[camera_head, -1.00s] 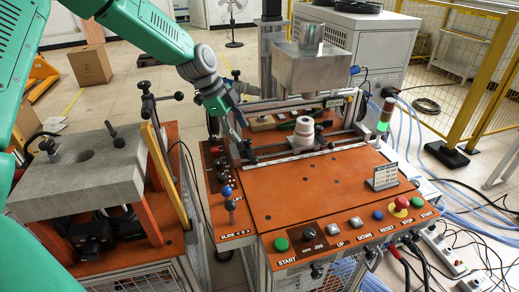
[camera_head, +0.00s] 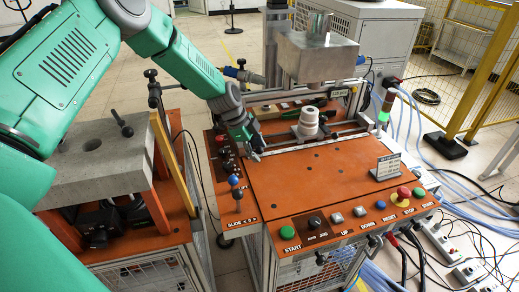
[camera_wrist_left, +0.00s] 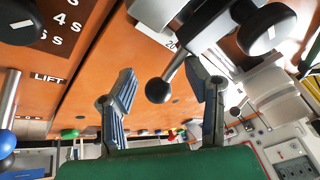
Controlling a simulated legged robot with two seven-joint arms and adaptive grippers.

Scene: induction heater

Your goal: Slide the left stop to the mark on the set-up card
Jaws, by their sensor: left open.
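My left gripper (camera_head: 257,151) is at the left end of the ruled rail (camera_head: 312,141) in the head view. It is open. In the left wrist view, a lever with a black ball knob (camera_wrist_left: 158,90) lies between the spread fingers (camera_wrist_left: 165,95), apart from both as far as I can see. The lever seems to belong to the left stop, whose body is mostly hidden by the gripper in the head view. The set-up card (camera_head: 386,166) stands at the right of the orange table; its writing is too small to read. My right gripper is not in view.
A white ringed part (camera_head: 308,123) stands behind the rail, under a metal block (camera_head: 318,55). A blue ball lever (camera_head: 233,180) stands at the table's left. Buttons (camera_head: 320,222) line the front edge. The orange top (camera_head: 310,185) before the rail is largely clear.

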